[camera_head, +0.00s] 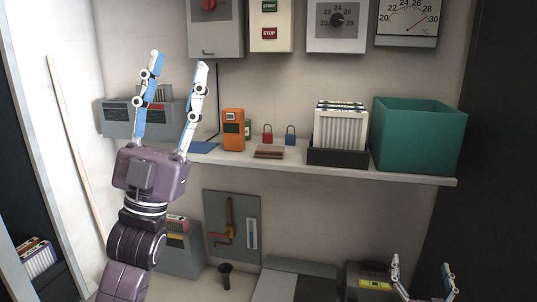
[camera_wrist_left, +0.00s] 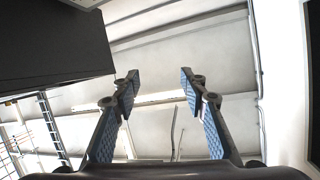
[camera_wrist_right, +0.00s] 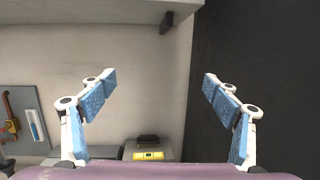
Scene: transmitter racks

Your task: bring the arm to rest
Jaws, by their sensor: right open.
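My left gripper (camera_head: 178,82) is raised in front of the left part of the shelf in the head view, its fingers pointing up. Its fingers are spread with nothing between them, and in the left wrist view (camera_wrist_left: 158,85) they stand open against the ceiling. My right gripper (camera_head: 424,270) is low at the bottom right of the head view, with only its fingers showing. In the right wrist view (camera_wrist_right: 160,85) its fingers are wide apart and empty, facing a bare wall below the shelf.
The shelf (camera_head: 290,166) holds an orange device (camera_head: 233,129), a red padlock (camera_head: 267,138), a blue padlock (camera_head: 290,139), a black rack of white cards (camera_head: 338,156) and a green bin (camera_head: 418,135). Control boxes hang above. A grey tool panel (camera_head: 246,212) is below. A dark wall stands right.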

